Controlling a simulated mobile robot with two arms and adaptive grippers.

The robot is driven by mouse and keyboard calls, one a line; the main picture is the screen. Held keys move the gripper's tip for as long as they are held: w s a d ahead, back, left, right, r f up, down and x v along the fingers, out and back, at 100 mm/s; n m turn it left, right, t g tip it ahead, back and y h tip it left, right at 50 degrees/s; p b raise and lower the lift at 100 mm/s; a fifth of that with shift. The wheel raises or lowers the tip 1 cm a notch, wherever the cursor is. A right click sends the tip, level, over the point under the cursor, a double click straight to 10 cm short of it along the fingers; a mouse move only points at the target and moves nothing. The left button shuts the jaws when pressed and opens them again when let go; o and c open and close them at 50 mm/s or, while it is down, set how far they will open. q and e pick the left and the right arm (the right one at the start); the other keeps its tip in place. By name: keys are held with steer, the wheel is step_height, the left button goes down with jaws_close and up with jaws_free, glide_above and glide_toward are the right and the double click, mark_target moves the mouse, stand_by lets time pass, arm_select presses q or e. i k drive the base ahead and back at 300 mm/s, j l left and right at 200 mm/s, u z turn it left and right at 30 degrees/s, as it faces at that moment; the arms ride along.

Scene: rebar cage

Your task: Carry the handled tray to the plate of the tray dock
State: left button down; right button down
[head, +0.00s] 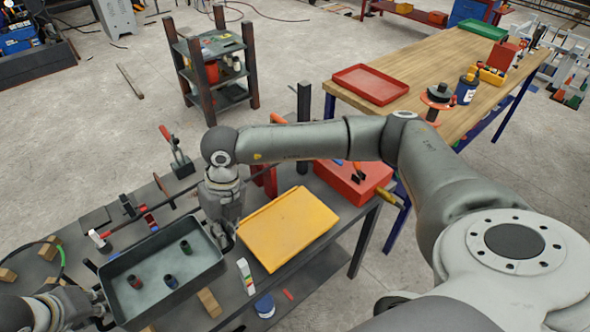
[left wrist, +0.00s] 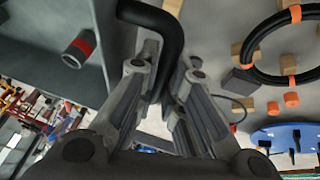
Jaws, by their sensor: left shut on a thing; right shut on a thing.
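The handled tray (head: 205,272) is a dark grey open tray at the lower left of the head view, with three small cylinders standing in it. My left gripper (head: 97,300) is at its left end. In the left wrist view my left gripper (left wrist: 168,80) is shut around a black bent handle (left wrist: 172,30); a red-banded cylinder (left wrist: 78,48) shows in the tray. My right gripper (head: 230,232) points down at the tray's right end and is shut on its handle, mostly hidden by the fingers. I cannot make out for certain which surface is the dock plate.
A yellow flat panel (head: 288,228) lies on the grey bench just right of the tray. A red box (head: 350,183) stands behind it. Wooden blocks (head: 209,302) and rods lie around the tray. A wooden table (head: 440,65) stands at the back right.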

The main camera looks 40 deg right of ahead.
mark_target(288, 224)
steer(key=l, duration=1.2)
steer(key=i+l, duration=0.1)
steer(key=l, duration=0.35)
